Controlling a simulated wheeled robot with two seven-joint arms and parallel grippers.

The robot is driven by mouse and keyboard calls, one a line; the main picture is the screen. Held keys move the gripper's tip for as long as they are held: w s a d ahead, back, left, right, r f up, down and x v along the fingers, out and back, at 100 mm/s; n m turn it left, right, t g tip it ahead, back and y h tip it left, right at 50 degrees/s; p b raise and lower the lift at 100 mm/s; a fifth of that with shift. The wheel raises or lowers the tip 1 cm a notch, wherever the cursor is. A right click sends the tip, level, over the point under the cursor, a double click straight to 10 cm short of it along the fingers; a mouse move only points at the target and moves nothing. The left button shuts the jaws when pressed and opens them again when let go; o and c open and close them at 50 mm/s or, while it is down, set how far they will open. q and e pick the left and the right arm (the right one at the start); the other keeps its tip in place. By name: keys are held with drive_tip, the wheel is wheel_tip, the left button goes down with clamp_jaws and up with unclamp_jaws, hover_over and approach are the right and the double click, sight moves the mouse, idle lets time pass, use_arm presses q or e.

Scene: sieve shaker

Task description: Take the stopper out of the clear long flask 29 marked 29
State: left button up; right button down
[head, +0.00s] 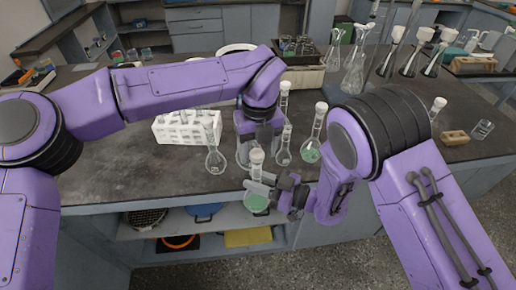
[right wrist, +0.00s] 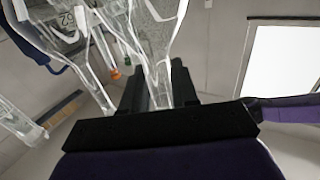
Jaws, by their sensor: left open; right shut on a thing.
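My right gripper (head: 268,188) is shut on a glass flask (head: 257,203) with a pale stopper (head: 257,157), in front of the bench's front edge. The flask looks upright; its bulb looks greenish there. In the right wrist view clear glass (right wrist: 158,75) is between the fingers (right wrist: 157,88). At the upper left there, glass carries an upside-down mark (right wrist: 68,18) that looks like 29; I cannot tell whether it belongs to the held flask. My left gripper (head: 257,143) is open, pointing down just above and behind the stopper; its fingertips are mostly hidden.
Stoppered flasks stand close by: one at left (head: 215,160), one at right (head: 283,153), and one with green liquid (head: 311,150). A white rack (head: 180,128) is at left. More flasks stand at the back right. The bench's left part (head: 110,165) is clear.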

use_arm(q)
wheel_tip(320, 180, up, 4)
drive_tip(key=shift+f, duration=0.1)
drive_tip(key=shift+r, duration=0.35)
drive_tip(key=shift+c, duration=0.5)
wheel_tip(320, 180, up, 2)
drive_tip(key=shift+w+a+r+m, duration=0.1)
drive_tip(key=shift+m, duration=0.6)
drive_tip(key=m, duration=0.3)
drive_tip(key=r+m, duration=0.1)
drive_tip(key=m, duration=0.1)
drive_tip(key=shift+s, duration=0.25)
drive_tip(key=m, duration=0.5)
drive_tip(key=shift+s, duration=0.2)
drive_tip(key=m, duration=0.4)
drive_tip(key=shift+f, duration=0.1)
wheel_tip(320, 180, down, 8)
drive_tip(key=shift+r, duration=0.1)
drive_tip(key=shift+c, duration=0.3)
